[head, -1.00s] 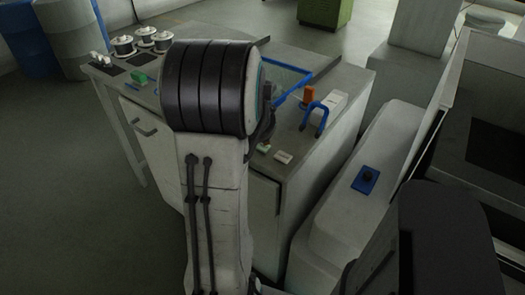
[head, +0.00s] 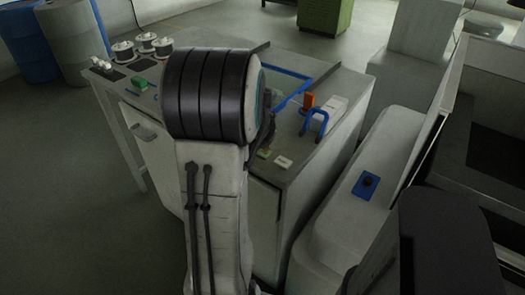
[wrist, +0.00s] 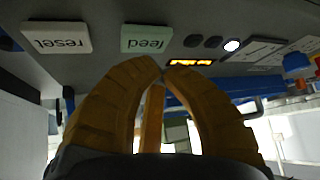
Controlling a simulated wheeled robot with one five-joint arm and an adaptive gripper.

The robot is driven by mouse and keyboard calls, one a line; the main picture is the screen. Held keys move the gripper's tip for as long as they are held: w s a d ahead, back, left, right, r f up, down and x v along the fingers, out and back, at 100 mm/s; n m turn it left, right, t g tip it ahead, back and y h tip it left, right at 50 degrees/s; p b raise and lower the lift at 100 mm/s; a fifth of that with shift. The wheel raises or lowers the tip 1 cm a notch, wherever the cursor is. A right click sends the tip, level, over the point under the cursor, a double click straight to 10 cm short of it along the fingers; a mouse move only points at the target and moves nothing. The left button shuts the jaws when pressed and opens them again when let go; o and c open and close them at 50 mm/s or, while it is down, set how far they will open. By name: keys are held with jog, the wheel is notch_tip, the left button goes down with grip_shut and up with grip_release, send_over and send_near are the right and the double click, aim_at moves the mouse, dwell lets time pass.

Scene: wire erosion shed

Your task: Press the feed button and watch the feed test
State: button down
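The pale green feed button (wrist: 147,39) shows upside down in the wrist view, beside the white reset button (wrist: 56,37). Three yellow fingers of my gripper (wrist: 161,68) come together at their tips, shut and empty. The tips appear just below the feed button in the picture; contact cannot be told. A small display (wrist: 191,62) glows orange. One lamp (wrist: 231,45) is lit white, beside two dark ones. In the head view, the feed button (head: 264,154) and reset button (head: 284,162) lie on the bench's front corner; my arm hides my gripper.
The grey bench (head: 330,88) also carries wire spools (head: 123,51), a green block (head: 140,82), a blue clamp (head: 315,122) and an orange block (head: 308,100). A white machine housing (head: 340,215) stands close on the right. Floor at left is open.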

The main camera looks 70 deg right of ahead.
jog(key=shift+f+b, duration=0.85)
jog(key=shift+b, duration=0.15)
dwell(1.3)
jog(key=shift+r, duration=0.25)
jog(key=shift+r+p, duration=0.5)
jog(key=shift+r, duration=0.15)
dwell(0.4)
jog(key=shift+r+p, duration=1.75)
jog(key=shift+r, duration=0.75)
jog(key=shift+f, duration=0.1)
